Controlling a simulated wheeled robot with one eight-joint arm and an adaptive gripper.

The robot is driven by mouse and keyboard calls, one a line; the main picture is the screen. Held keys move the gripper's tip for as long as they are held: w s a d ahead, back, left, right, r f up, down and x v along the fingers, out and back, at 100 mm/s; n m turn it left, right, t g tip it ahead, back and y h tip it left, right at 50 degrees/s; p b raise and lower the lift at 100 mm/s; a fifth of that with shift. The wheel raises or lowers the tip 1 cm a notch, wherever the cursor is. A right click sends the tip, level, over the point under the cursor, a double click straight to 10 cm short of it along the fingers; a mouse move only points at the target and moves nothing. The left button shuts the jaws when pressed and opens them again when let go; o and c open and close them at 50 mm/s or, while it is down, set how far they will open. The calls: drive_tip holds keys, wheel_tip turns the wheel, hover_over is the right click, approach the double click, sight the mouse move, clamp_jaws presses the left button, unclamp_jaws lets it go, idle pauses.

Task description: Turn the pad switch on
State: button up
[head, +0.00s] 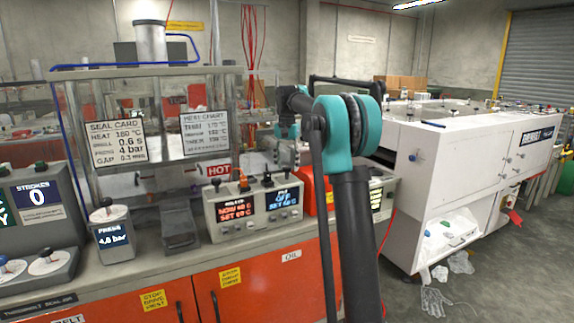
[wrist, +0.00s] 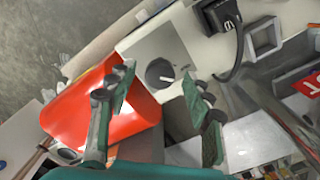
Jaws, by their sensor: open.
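In the wrist view my gripper (wrist: 158,80) is open, with its two green-padded fingers apart and nothing held. A round dark knob (wrist: 160,72) with a pale pointer shows between the fingertips, on a pale panel (wrist: 180,48). No label is readable there, so I cannot tell whether this is the pad switch. In the head view a grey control box (head: 255,222) on the bench has two lit displays and small controls on top. The right display (head: 284,198) reads OFF in blue.
A red bin (wrist: 85,110) lies close beside the left finger. A black plug-like part with a cable (wrist: 222,14) is at the upper right. A HOT sign (head: 219,170) marks the press area. A large white machine (head: 470,155) stands right of the bench.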

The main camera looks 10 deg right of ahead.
drive_tip(key=shift+f, duration=0.1)
drive_tip(key=shift+c, duration=0.6)
drive_tip(key=c, duration=1)
drive_tip(key=shift+c, duration=0.2)
drive_tip(key=shift+m, duration=0.4)
drive_tip(key=m, duration=1.3)
drive_tip(key=shift+m, duration=2)
